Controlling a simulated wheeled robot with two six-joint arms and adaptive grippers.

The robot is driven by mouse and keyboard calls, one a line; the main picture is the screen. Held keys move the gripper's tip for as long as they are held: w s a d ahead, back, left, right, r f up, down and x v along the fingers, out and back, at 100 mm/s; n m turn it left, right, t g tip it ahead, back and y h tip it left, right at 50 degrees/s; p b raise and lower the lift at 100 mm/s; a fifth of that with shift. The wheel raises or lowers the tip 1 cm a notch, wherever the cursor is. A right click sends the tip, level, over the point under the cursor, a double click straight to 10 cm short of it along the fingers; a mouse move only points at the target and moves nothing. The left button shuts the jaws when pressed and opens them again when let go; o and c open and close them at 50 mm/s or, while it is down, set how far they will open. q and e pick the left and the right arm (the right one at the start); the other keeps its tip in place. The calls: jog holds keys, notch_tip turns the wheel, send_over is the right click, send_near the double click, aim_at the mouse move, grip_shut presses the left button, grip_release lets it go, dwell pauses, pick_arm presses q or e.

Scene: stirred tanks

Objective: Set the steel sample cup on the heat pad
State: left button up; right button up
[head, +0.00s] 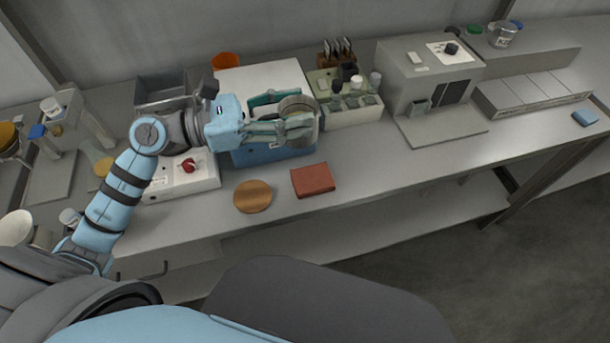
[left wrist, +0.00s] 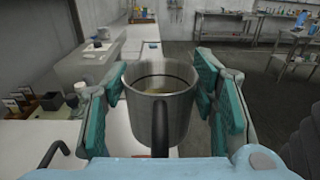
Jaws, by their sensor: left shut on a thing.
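The steel sample cup (head: 298,106) is held between the fingers of my left gripper (head: 286,114), in front of the white-topped box with a blue front. In the left wrist view the cup (left wrist: 160,110) looks upright, with its dark handle towards the camera and something yellowish inside. The green finger pads (left wrist: 160,98) lie on both sides of it. A flat reddish square pad (head: 313,180) lies on the bench's front part, below the cup in the picture. A round wooden disc (head: 253,196) lies to its left. I cannot tell for certain which is the heat pad. My right gripper is out of view.
The white box (head: 262,76) stands behind the cup. A control unit with a red knob (head: 189,165) is left of it. A rack of bottles (head: 348,101) and a grey machine (head: 428,76) stand to the right. The bench front right of the reddish pad is clear.

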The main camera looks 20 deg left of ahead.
aim_at(303, 98)
pick_arm(q)
jog(key=shift+t, duration=0.3)
jog(key=w, duration=0.1)
jog(key=w+d, duration=0.1)
jog(key=w+d+b, duration=0.1)
jog(key=w, duration=0.1)
jog(key=shift+n+y, duration=0.3)
notch_tip(303, 98, down, 19)
jog(key=b, duration=0.3)
jog(key=shift+w+a+r+b, duration=0.1)
jog(key=shift+b, duration=0.2)
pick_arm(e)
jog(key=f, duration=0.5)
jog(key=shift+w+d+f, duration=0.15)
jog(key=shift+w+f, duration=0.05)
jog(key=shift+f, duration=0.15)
pick_arm(q)
jog(key=shift+f, duration=0.2)
jog(key=o, duration=1.3)
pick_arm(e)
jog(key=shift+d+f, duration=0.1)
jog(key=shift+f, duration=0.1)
